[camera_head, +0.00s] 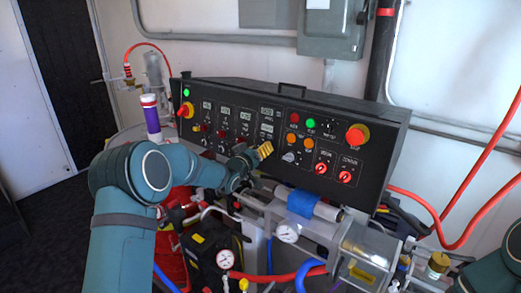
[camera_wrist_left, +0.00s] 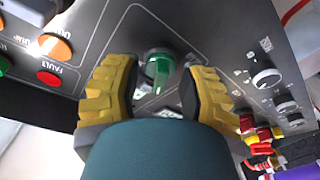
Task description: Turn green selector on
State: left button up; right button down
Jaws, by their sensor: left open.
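The green selector (camera_wrist_left: 160,68) is a round translucent green knob with a raised handle bar, mounted on the dark control panel (camera_head: 380,128). In the left wrist view it sits between the two yellow ridged fingers of my left gripper (camera_wrist_left: 158,90). The gripper is open, with a finger on each side and a visible gap to each; contact cannot be seen. In the head view my left gripper (camera_head: 264,150) is in front of the panel's middle, and I cannot make out the selector there. My right gripper is out of view.
Near the selector in the wrist view are an orange lamp (camera_wrist_left: 55,45), a red fault lamp (camera_wrist_left: 48,77) and grey knobs (camera_wrist_left: 267,77). In the head view a red-yellow stop button (camera_head: 357,134) is at the panel's right. Pipes and gauges (camera_head: 288,233) crowd the space below.

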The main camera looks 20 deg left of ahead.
pick_arm(q)
jog(key=shift+w, duration=0.15)
grip_shut()
dwell(0.4)
